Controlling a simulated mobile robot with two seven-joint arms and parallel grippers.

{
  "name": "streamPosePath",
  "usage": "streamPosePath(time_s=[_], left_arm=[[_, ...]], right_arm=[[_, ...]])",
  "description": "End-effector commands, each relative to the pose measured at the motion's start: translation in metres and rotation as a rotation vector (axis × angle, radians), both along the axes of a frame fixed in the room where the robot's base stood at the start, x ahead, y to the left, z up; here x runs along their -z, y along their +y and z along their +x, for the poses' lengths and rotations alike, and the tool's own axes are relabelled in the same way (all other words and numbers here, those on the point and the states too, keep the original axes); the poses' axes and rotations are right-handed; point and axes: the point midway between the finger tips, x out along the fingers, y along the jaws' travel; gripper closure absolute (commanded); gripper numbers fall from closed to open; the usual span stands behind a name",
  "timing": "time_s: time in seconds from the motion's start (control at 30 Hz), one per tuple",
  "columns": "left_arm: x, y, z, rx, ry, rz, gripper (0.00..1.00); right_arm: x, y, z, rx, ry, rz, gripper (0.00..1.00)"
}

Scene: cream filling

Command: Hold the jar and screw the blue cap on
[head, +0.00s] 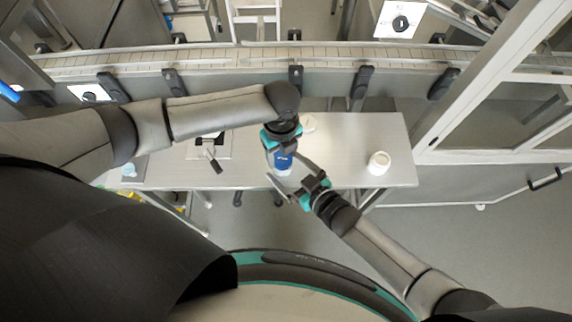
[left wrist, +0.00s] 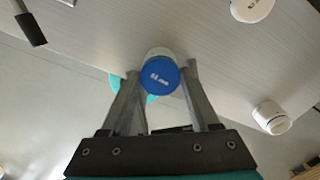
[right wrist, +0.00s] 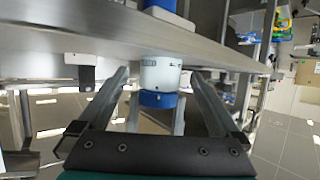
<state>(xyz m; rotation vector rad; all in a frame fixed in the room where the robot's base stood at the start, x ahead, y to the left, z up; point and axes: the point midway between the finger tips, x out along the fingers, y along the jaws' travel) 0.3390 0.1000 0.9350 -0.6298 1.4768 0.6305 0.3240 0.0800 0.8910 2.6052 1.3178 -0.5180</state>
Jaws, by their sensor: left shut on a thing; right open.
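The blue cap (head: 283,158) is between the fingers of my left gripper (head: 281,142), which is shut on it. The cap shows with printed text on top in the left wrist view (left wrist: 160,77). A white jar (right wrist: 161,73) meets the cap, with no clear gap; how far it is threaded cannot be told. It also shows just behind the cap in the left wrist view (left wrist: 158,53). My right gripper (head: 293,184) is open, its fingers apart on both sides of the jar in the right wrist view. Both grippers are near the table's front edge.
On the grey table (head: 345,150), a white jar (head: 378,162) stands at right and a white round item (head: 308,122) lies behind my left gripper. A dark-handled tool (head: 213,160) lies at left, and a small light-blue item (head: 129,170) sits at the left end.

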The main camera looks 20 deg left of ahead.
Motion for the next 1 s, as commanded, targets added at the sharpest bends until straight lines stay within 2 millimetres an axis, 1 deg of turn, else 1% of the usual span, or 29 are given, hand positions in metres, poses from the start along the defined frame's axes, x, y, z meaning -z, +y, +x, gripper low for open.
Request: streamPosePath(time_s=[0.2,0.5,0.57,1.0], left_arm=[[-0.0001,-0.0001,0.0001,0.000,0.000,0.000,0.89],[-0.0001,-0.0001,0.0001,0.000,0.000,0.000,0.89],[-0.0001,-0.0001,0.0001,0.000,0.000,0.000,0.89],[-0.0001,-0.0001,0.0000,0.000,0.000,0.000,0.89]], right_arm=[[0.0030,0.0073,0.0049,-0.001,0.000,0.000,0.01],[0.0034,0.0078,0.0053,-0.001,0.000,0.000,0.01],[0.0033,0.0076,0.0054,-0.001,0.000,0.000,0.06],[0.0034,0.0074,0.0053,0.000,-0.001,-0.001,0.56]])
